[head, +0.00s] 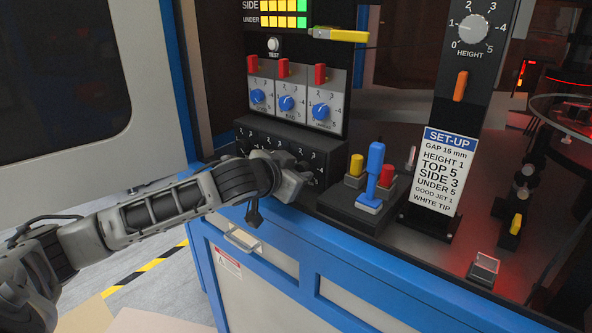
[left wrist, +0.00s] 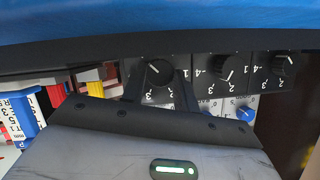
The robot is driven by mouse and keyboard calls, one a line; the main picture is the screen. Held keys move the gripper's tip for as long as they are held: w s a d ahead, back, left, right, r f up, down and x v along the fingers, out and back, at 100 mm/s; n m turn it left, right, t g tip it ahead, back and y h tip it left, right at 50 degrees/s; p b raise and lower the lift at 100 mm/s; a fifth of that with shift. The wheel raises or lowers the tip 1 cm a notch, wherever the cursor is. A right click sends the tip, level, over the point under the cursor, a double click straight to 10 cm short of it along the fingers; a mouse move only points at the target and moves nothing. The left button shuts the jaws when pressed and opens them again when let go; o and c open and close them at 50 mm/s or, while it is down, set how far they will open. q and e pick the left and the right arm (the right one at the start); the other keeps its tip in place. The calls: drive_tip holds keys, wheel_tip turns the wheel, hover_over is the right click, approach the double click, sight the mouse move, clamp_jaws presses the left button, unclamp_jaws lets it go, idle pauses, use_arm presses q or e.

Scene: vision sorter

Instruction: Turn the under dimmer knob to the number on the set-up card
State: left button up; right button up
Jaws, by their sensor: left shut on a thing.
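The set-up card (head: 448,172) stands at right in the head view and reads UNDER 5, SIDE 3, TOP 5. The low black dimmer box (head: 262,134) stands below the blue knobs. My left gripper (head: 303,176) is at its right end and covers the knob there. In the left wrist view, which is upside down, the fingers are shut around the black under dimmer knob (left wrist: 158,72). Its white mark points to the upper left of that picture; the number there is not readable. Two other black knobs (left wrist: 235,68) (left wrist: 283,64) sit to its right, untouched.
Above the box are blue knobs (head: 320,111) with red switches (head: 320,73). A blue lever (head: 374,165) with yellow and red buttons stands close to the right of my gripper. The height dial (head: 472,29) is on the post. The blue bench edge (head: 350,269) runs below.

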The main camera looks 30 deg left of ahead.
use_arm(q)
drive_tip(key=o, duration=1)
use_arm(e)
drive_tip(key=shift+w+r, duration=0.1)
drive_tip(key=shift+r, duration=0.1)
use_arm(q)
drive_tip(key=shift+s, duration=0.1)
use_arm(e)
drive_tip(key=shift+a, duration=0.1)
use_arm(q)
drive_tip(key=b+v, duration=0.1)
drive_tip(key=v, duration=0.7)
drive_tip(key=shift+s+f, duration=0.1)
drive_tip(key=shift+f, duration=0.05)
drive_tip(key=p+v, duration=0.5)
drive_tip(key=v, duration=0.2)
drive_tip(key=shift+s+r, duration=0.25)
drive_tip(key=shift+r, duration=0.05)
use_arm(e)
drive_tip(key=shift+d+r, duration=0.25)
drive_tip(key=shift+r, duration=0.25)
drive_tip(key=shift+d+r, duration=0.25)
drive_tip(key=shift+r, duration=0.2)
